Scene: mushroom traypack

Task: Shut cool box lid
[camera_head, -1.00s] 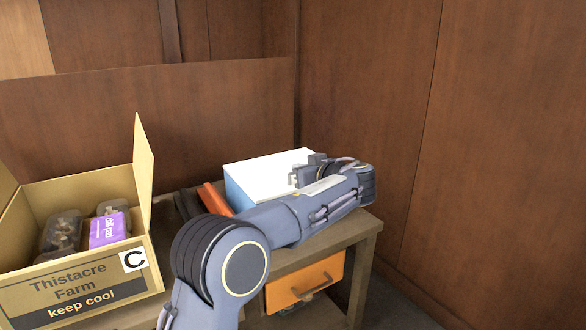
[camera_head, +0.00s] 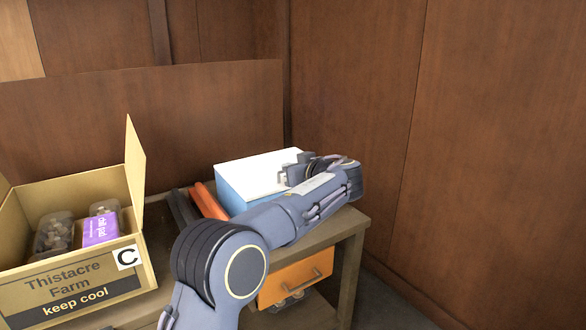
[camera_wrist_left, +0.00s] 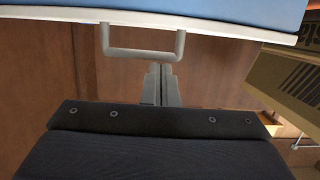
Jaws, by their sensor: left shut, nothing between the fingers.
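The cool box (camera_head: 235,184), blue with a white lid (camera_head: 258,170), stands on the wooden table. The lid looks flat on the blue body, though my arm hides much of the front. My left gripper (camera_head: 285,179) is at the lid's right side, its fingers shut and empty. In the left wrist view the blue body (camera_wrist_left: 190,9) and a white edge (camera_wrist_left: 60,17) cross the top, with a grey handle (camera_wrist_left: 143,55) at that edge. The shut fingers (camera_wrist_left: 160,72) point at the handle; whether they touch it is unclear. My right gripper is not in view.
An open cardboard box (camera_head: 70,292) marked C holds clear packs and a purple-labelled pack (camera_head: 100,228) at left. Orange (camera_head: 208,201) and dark bars lie beside the cool box. Wooden walls stand behind and right.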

